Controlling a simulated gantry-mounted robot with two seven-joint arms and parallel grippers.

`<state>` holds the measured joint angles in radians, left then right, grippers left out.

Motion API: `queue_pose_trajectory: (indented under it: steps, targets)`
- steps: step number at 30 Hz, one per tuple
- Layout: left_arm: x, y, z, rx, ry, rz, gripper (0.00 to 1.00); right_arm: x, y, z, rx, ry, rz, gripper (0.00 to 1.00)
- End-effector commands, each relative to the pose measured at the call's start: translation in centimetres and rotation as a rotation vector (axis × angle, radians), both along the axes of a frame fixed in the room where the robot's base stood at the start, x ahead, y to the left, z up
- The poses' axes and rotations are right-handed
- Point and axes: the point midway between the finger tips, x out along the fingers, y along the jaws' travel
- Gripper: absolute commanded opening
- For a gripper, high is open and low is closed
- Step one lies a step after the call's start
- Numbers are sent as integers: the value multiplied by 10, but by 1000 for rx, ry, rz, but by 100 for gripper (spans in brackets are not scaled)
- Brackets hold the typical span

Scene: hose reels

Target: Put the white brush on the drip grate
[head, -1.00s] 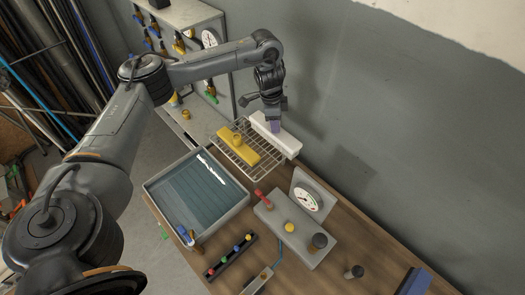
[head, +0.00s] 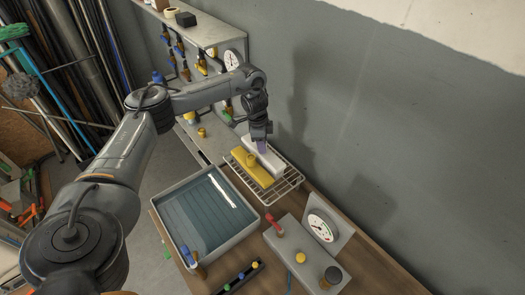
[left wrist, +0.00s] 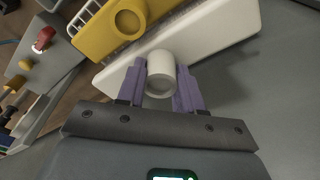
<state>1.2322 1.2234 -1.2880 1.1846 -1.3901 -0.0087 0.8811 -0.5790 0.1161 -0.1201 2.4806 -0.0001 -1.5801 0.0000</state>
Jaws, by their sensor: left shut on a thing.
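The white brush (head: 266,163) is a long white block with a round knob. My left gripper (head: 261,138) is shut on that knob from above; its purple fingers also show on either side of it in the left wrist view (left wrist: 160,85). The brush body also fills the upper part of the left wrist view (left wrist: 218,28). The brush is over the wire drip grate (head: 289,184), alongside a yellow brush (head: 249,169) that lies on the grate. I cannot tell whether its underside touches the wires. My right gripper is not in view.
A grey tray of water (head: 198,216) stands left of the grate. A grey box with a gauge (head: 322,226) and knobs stands in front on the right. The grey wall is close behind the grate. The grate's right part is bare.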

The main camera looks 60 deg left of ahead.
Motion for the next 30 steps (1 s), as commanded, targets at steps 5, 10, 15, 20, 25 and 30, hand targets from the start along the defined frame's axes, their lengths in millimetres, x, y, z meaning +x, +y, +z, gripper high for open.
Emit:
queue_pose_trajectory:
  steps: [5,10,15,20,25,30]
  targets:
    - [-1,0,-22,-1,4,-1,0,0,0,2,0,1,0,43]
    - [-1,0,-36,0,3,-1,0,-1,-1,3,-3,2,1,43]
    - [0,0,-38,-1,1,0,0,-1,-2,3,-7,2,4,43]
    - [0,0,-38,0,1,0,0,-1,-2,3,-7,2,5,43]
    - [0,0,-41,0,2,0,48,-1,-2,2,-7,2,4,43]
    - [0,0,-40,0,2,0,61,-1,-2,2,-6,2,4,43]
